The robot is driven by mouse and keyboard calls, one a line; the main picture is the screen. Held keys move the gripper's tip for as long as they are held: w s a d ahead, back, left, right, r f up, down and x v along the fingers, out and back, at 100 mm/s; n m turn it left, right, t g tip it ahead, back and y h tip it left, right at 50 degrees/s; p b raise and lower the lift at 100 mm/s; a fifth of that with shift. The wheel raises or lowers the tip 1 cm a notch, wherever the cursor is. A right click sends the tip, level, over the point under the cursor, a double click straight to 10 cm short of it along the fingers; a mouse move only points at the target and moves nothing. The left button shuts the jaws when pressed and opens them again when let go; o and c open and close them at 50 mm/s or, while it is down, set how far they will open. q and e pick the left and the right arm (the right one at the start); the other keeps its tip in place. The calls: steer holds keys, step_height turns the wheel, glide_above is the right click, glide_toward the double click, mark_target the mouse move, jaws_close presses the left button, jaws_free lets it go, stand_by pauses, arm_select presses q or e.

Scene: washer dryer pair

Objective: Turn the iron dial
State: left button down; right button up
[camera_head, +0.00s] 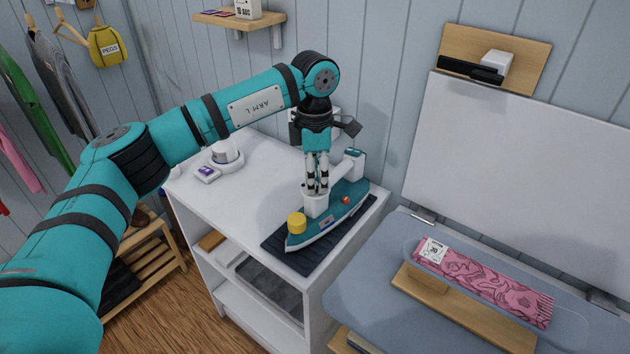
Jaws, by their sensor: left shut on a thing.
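The teal and white iron (335,224) lies on a dark mat (281,262) on top of a white cabinet. It has a yellow knob (297,222) toward its front end and a small red button (346,199) on its side. A white round post (315,204) stands up from the iron's middle. My left gripper (317,187) points straight down with its fingers closed on the top of this white post; whether the post is the dial I cannot tell. The fingertips partly hide its top. My right gripper is not in view.
To the right is a blue-grey padded board (392,297) with a pink patterned cloth (490,284). A wooden shelf (215,19) hangs on the wall.

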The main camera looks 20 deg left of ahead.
mark_target(317, 180)
arm_select(q)
steer(key=m+b, duration=0.1)
steer(key=m, duration=0.4)
steer(key=shift+m, duration=0.3)
steer(key=m, duration=0.5)
steer(key=shift+b, duration=0.4)
steer(key=shift+m, duration=0.3)
steer(key=c, duration=0.9)
jaws_free()
steer(key=shift+c, duration=0.2)
steer(key=shift+r, duration=0.1)
step_height(317, 180, up, 12)
steer(key=shift+w+d, duration=0.15)
